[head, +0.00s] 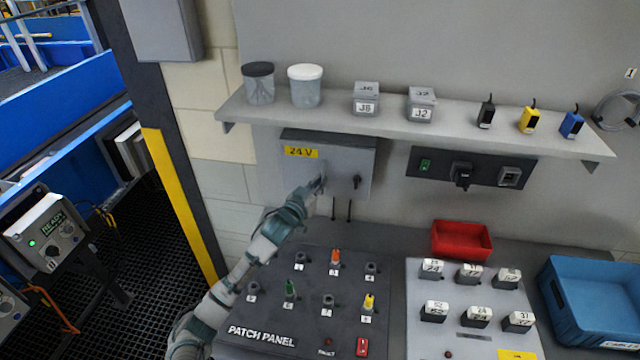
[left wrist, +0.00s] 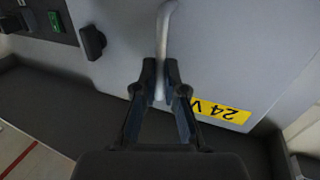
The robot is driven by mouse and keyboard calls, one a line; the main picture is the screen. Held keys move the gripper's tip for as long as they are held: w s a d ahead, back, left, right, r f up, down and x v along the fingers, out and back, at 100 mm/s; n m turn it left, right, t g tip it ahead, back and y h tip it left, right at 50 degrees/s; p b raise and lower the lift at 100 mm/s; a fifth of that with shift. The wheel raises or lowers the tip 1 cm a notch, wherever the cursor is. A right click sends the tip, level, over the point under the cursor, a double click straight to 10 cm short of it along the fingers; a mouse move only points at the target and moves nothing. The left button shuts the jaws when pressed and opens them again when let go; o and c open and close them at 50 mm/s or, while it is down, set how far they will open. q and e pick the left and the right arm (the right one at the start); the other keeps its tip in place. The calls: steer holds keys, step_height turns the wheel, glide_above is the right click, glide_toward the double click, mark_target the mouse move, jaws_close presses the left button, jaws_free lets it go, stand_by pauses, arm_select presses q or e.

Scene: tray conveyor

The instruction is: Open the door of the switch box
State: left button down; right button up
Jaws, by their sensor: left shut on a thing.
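The switch box (head: 342,158) is a grey box on the wall under the shelf, with a yellow 24 V label (head: 301,152) at its upper left and a black knob (head: 357,182) at its right. Its door looks closed. My left gripper (head: 318,186) is at the front of the door, left of the knob. In the left wrist view my left gripper (left wrist: 161,75) is shut on the door's grey bar handle (left wrist: 164,38). The label (left wrist: 222,111) and knob (left wrist: 92,42) show either side of the handle there. My right gripper is not in view.
The shelf (head: 410,128) above the box carries jars, small boxes and coloured devices. A black switch panel (head: 440,168) is to the right. The patch panel (head: 265,318) with plugs lies below on the bench. A red bin (head: 461,254) and blue bin (head: 590,335) stand right.

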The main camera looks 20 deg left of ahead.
arm_select(q)
steer(key=shift+f, duration=0.3)
steer(key=c, duration=1.5)
jaws_free()
steer(key=shift+c, duration=0.2)
steer(key=shift+a+r, duration=0.1)
steer(key=s+a, duration=0.1)
steer(key=s, duration=1)
steer(key=shift+s, duration=0.35)
